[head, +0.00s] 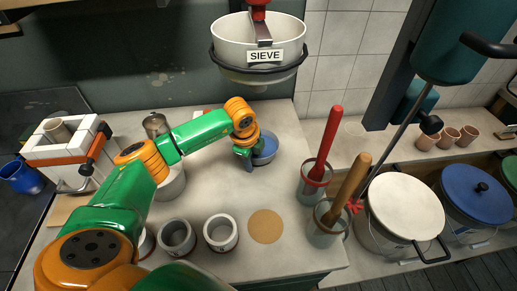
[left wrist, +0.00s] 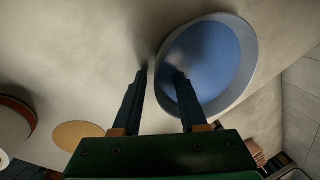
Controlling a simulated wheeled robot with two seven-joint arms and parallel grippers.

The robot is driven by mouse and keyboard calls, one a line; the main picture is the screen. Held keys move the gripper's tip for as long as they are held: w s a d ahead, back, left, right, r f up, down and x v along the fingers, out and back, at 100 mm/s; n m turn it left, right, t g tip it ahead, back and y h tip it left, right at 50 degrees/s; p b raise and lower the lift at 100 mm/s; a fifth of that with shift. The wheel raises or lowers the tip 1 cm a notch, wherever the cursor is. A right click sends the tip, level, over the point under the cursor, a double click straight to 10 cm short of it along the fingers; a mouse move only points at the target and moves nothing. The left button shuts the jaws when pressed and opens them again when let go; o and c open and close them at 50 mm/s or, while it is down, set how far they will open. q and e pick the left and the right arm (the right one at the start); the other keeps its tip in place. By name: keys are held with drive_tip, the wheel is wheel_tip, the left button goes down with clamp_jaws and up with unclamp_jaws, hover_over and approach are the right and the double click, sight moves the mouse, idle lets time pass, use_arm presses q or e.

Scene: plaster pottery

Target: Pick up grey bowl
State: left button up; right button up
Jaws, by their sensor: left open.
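The grey bowl (head: 268,150) stands on the worktop near the back, partly hidden by my left gripper (head: 248,160). Its inside looks blue. In the left wrist view the bowl (left wrist: 215,62) shows its pale grey rim and blue inside at upper right. There my left gripper (left wrist: 162,74) is open and empty. One finger appears outside the bowl's near rim, the other overlaps its blue inside. I cannot tell whether either finger touches the rim. My right gripper is not in view.
A sieve bucket (head: 258,45) hangs above the bowl. Red and wooden handles stand in pots (head: 316,180) to the right. A wooden-clamped white mould (head: 70,145) is at left.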

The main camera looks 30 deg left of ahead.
use_arm(q)
drive_tip(key=shift+s+r, duration=0.1)
drive_tip(key=shift+s, duration=0.05)
clamp_jaws()
idle(1.1)
